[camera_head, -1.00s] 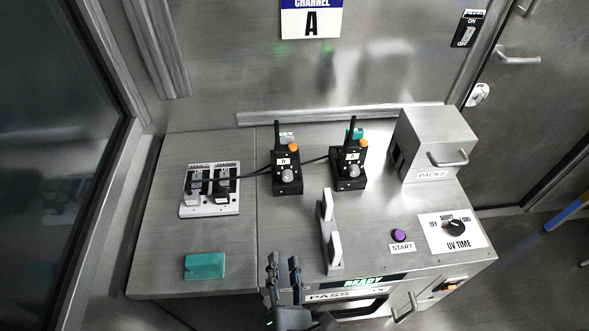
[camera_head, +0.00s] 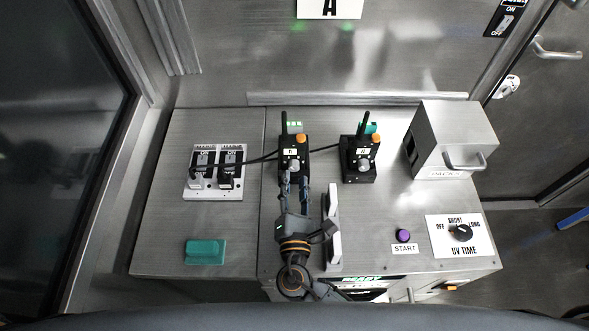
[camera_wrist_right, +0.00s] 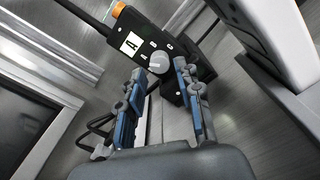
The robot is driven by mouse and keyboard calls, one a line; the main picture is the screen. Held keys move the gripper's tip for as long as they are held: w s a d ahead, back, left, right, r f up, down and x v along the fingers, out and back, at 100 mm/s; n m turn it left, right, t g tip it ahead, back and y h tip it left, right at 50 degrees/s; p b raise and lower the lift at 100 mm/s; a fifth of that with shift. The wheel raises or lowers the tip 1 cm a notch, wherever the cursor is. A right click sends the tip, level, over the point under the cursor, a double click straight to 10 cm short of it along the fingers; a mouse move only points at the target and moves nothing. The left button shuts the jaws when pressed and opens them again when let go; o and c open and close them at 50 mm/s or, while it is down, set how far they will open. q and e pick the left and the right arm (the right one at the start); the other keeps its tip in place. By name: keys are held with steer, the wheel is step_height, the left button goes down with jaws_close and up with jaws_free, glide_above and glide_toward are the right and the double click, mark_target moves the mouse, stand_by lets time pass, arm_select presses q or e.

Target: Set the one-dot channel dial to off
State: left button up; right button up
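Two black handheld radios stand in cradles on the metal counter. I cannot make out which one bears one dot. My right gripper (camera_head: 295,182) is at the left radio's dial, fingers apart. My left gripper is not in view.
A pale upright handle-like bar (camera_head: 333,228) stands just right of my right arm. A switch panel (camera_head: 213,181) and a teal block (camera_head: 205,251) lie to the left. A PACKS box (camera_head: 455,135), a purple START button (camera_head: 403,235) and a UV TIME dial (camera_head: 462,233) are to the right.

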mark_target(294, 166)
steer(key=shift+w, duration=1.45)
steer(key=shift+c, duration=0.2)
jaws_close()
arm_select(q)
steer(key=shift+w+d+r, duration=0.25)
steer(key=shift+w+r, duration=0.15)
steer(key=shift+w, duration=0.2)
